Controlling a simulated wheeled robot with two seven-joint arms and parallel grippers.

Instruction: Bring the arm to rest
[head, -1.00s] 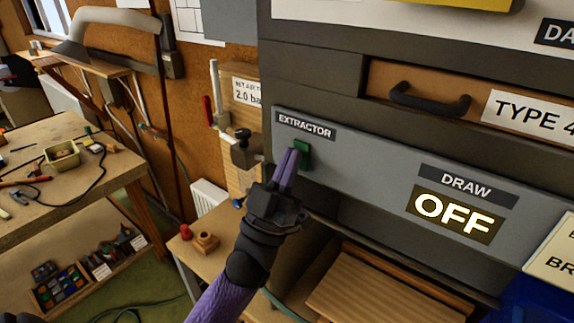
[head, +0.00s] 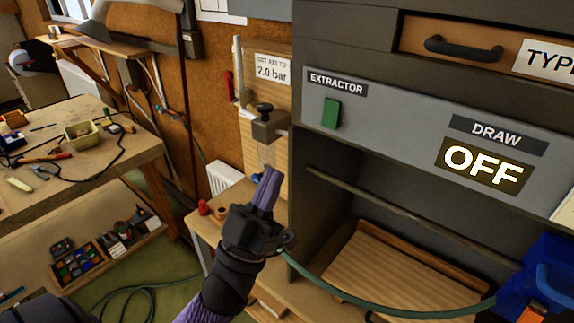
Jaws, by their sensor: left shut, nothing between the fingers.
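My left gripper (head: 266,188) shows in the middle of the head view, its purple fingers shut together with nothing between them. It is in the air in front of the cabinet's left edge, below and left of the green extractor switch (head: 331,113), and apart from it. The switch is on the grey panel (head: 400,125) under the EXTRACTOR label. The DRAW display (head: 484,166) reads OFF. My right gripper does not show.
A wooden slatted board (head: 385,275) lies in the open bay below the panel. A green hose (head: 390,311) crosses in front of it to a blue bin (head: 548,270). A cluttered workbench (head: 60,190) stands at left. A valve (head: 265,125) is on the wall.

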